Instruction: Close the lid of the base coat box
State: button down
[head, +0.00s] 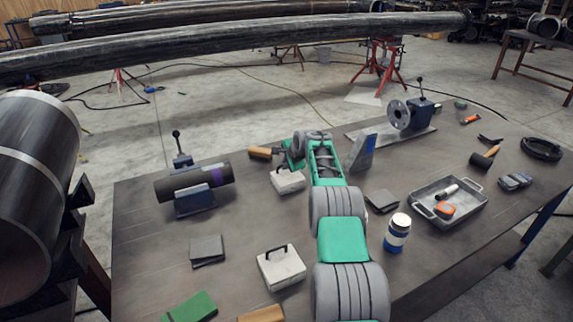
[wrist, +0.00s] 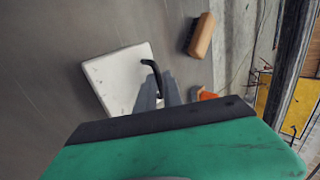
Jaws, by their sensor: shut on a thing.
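Two white boxes with black handles are on the table; I see no readable label saying which is the base coat box. The farther white box (head: 288,183) is beside the end of my arm, its top partly hidden by the arm. In the wrist view the white box (wrist: 118,82) lies left of my gripper (wrist: 160,92), with its black handle (wrist: 152,68) at the box's right edge. My grey fingers are shut on this handle. The nearer white box (head: 281,268) stands apart, its handle upright. Whether the held lid is raised or flat is hard to tell.
A brown block (head: 260,153) lies near my gripper, also in the wrist view (wrist: 200,35). A dark pipe on a stand (head: 193,184) is to the left.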

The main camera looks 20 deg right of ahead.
aim_at(290, 179)
jog(key=shift+w+a+r+t, duration=0.15)
jog(key=shift+w+r, duration=0.15)
jog(key=shift+r, duration=0.35)
jog(key=shift+w+r+t, duration=0.15)
jog(key=shift+w+r, duration=0.1)
jog(key=shift+r, duration=0.35)
jog(key=c, duration=1.5)
grip_release()
jog(key=shift+w+a+f, duration=0.1)
jog(key=shift+w+f, duration=0.05)
jog(key=shift+f, duration=0.05)
jog(key=shift+c, duration=0.2)
jog(key=shift+f, duration=0.1)
jog(key=shift+s+d+f, duration=0.25)
jog(key=shift+f, duration=0.1)
jog(key=b+v, duration=0.2)
jog(key=v, duration=0.5)
jog(key=shift+s+r, duration=0.25)
